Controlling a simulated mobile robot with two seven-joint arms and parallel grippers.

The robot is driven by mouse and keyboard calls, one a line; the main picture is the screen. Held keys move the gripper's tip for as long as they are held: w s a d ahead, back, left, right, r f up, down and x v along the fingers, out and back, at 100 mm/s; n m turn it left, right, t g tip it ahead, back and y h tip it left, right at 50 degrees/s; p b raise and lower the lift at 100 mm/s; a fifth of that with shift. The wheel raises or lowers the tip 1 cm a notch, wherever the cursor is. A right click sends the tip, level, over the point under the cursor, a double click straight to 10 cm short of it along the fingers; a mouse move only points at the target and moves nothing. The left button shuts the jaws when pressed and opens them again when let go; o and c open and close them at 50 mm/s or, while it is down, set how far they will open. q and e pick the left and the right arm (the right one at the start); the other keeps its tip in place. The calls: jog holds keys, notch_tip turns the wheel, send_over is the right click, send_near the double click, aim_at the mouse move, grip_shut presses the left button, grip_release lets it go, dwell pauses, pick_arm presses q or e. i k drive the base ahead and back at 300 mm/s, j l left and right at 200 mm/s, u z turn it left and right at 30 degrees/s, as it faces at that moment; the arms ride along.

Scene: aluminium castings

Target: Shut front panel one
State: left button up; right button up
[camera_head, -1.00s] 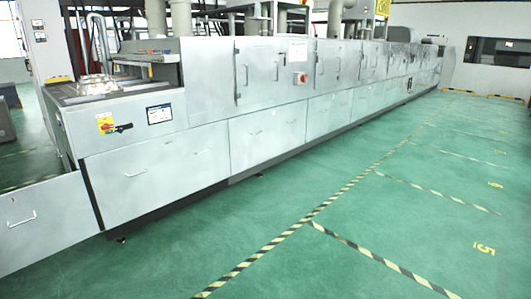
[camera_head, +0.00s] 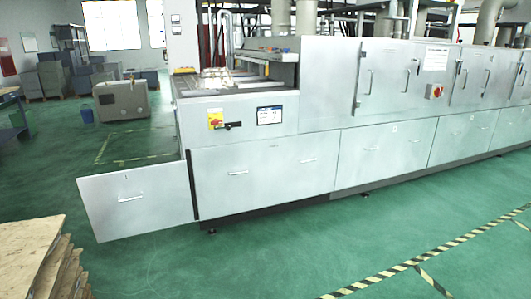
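A long grey machine (camera_head: 240,109) with a row of lower front panels stands across the view. A flat grey panel (camera_head: 150,190) with a small bar handle (camera_head: 131,198) sticks out past the machine's left end, so it stands open. I take it to be front panel one, but no label on it is readable. A dark upright edge (camera_head: 191,175) shows where it meets the machine. The neighbouring lower panel (camera_head: 262,172) lies flush with the front. Neither of my grippers is in view.
A wooden stack (camera_head: 35,245) stands at the lower left. Green floor (camera_head: 250,260) is clear in front of the machine, with striped tape (camera_head: 385,278) at the lower right. A grey box-like unit (camera_head: 122,101) and other boxes stand further back on the left.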

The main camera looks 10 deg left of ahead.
aim_at(124, 204)
jog(key=i+u, duration=0.35)
jog(key=u, duration=0.15)
jog(key=i+l+u, duration=0.1)
jog(key=i+u, duration=0.2)
jog(key=u, duration=0.2)
jog(key=i+l+u, duration=0.15)
jog(key=i+u, duration=0.15)
jog(key=i+l+u, duration=0.3)
jog(key=i+z, duration=0.1)
jog(key=i, duration=0.5)
jog(key=i+j+z, duration=0.1)
jog(key=i, duration=0.5)
jog(key=i+j, duration=0.25)
jog(key=i, duration=0.35)
jog(key=i+j+z, duration=0.15)
jog(key=i, duration=0.45)
